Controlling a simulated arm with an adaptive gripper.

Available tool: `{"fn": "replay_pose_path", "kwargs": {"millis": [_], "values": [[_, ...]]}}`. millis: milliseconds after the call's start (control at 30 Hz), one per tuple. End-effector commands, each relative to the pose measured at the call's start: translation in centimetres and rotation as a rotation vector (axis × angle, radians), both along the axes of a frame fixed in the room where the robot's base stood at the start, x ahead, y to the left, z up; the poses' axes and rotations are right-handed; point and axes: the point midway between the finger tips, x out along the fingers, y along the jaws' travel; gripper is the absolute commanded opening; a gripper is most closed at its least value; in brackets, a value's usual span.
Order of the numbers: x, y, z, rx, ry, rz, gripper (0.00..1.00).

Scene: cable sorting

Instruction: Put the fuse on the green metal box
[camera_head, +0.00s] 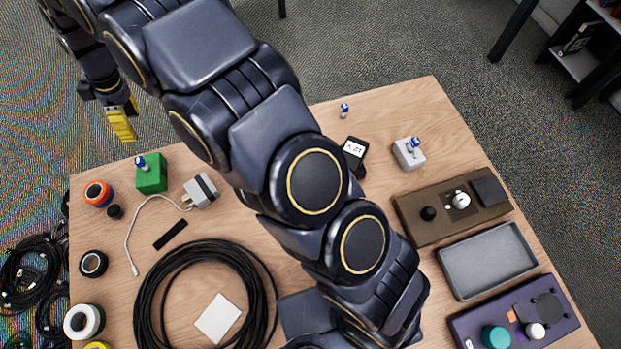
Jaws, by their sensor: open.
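The green metal box (153,178) stands at the table's left, near the back edge. A small blue-and-white piece (141,163), which looks like a fuse, is on its top toward the left side. A similar blue-and-white piece (344,110) stands alone on the table near the back edge. Another (415,143) is on a light grey box (408,155) at the right. My gripper (124,126), with yellow fingers, is open, above and left of the green box in the picture, apart from it. No object shows in it.
A white charger (201,190) with a cable lies right of the green box. An orange-and-black spool (98,193) stands left of it. A black cable coil (165,290) lies in front. A grey tray (487,260) is at the right. My arm hides the middle of the table.

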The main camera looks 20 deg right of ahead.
Motion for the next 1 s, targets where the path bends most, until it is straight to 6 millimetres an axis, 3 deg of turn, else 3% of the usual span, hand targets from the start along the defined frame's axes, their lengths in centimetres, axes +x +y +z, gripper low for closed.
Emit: {"fn": "replay_pose_path", "kwargs": {"millis": [167, 300, 467, 600, 800, 1000], "values": [[-3.1, -7.8, 5.6, -0.032, 0.049, -0.275, 0.38], [-7.4, -13.9, 8.8, -0.069, 0.092, -0.514, 0.38], [-13.5, -20.0, 11.0, -0.118, 0.132, -0.793, 0.38], [-19.7, -24.2, 11.8, -0.165, 0.168, -1.043, 0.38], [-26.7, -27.7, 11.6, -0.217, 0.186, -1.332, 0.38], [-29.6, -28.6, 11.0, -0.244, 0.208, -1.451, 0.38]]}}
